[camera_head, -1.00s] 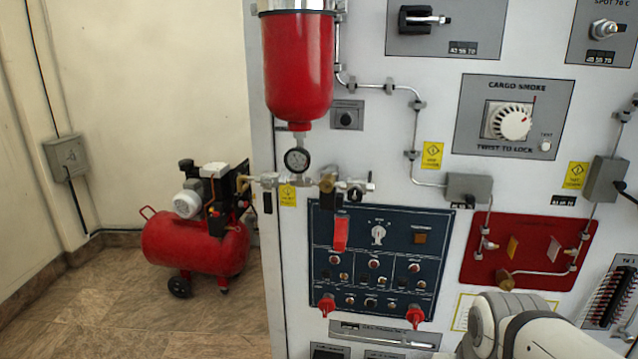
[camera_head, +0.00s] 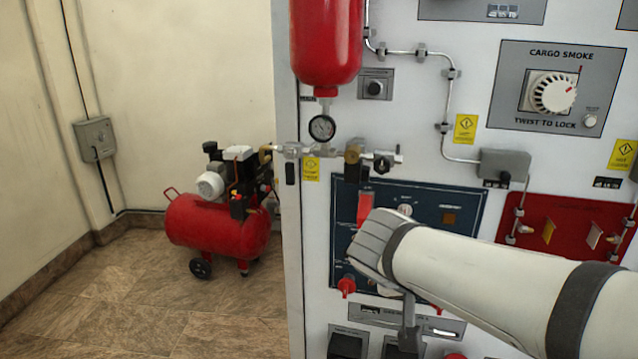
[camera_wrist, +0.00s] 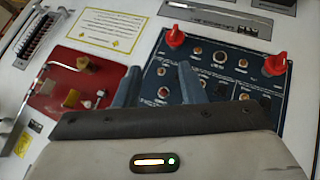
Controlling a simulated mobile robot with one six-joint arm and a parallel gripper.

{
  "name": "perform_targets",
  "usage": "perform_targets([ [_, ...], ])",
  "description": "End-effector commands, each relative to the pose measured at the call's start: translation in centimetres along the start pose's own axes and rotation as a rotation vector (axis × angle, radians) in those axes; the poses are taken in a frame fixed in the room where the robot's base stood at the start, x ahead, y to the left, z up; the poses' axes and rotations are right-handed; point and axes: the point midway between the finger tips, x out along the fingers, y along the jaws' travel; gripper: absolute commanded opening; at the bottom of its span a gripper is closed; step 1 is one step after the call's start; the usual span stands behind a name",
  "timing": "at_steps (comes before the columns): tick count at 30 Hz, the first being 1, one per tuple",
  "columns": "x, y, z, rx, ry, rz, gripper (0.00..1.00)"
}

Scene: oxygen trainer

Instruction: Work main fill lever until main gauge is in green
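A small round gauge (camera_head: 322,127) with a dark rim hangs under the red cylinder (camera_head: 326,40); its needle and any green zone are too small to read. Below it a pipe with brass fittings carries two dark handles, one at left (camera_head: 291,173) and one at right (camera_head: 364,172). No readable label shows which is the main fill lever. My gripper (camera_wrist: 159,78) is open and empty in the wrist view, its two fingers apart before the blue switch panel (camera_wrist: 215,62). In the head view my arm covers much of that panel, including part of its red switch (camera_head: 365,207).
A red compressor (camera_head: 218,222) stands on the floor at left, with free floor before it. A red panel (camera_head: 530,210) with metal conduit is right of the blue panel. Red knobs (camera_wrist: 175,37) stick out from the blue panel. A cargo smoke dial (camera_head: 552,92) is at upper right.

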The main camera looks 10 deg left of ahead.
Motion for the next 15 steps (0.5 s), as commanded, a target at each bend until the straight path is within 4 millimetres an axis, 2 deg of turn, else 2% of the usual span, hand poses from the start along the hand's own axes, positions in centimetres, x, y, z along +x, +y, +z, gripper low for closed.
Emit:
perform_targets([
  [1,-0.9,-2.3,-1.9,0.010,0.105,0.013,0.36],
  [3,-3.2,-4.9,-4.9,0.057,0.258,0.021,0.36],
  [5,-5.6,-7.3,-7.1,0.107,0.395,0.005,0.36],
  [7,-8.9,-10.1,-9.3,0.169,0.548,-0.039,0.36],
  [9,-12.1,-12.6,-10.7,0.228,0.676,-0.096,0.36],
  [12,-15.8,-15.0,-11.8,0.295,0.804,-0.174,0.36],
  [15,-18.2,-16.4,-12.3,0.337,0.878,-0.231,0.36],
])
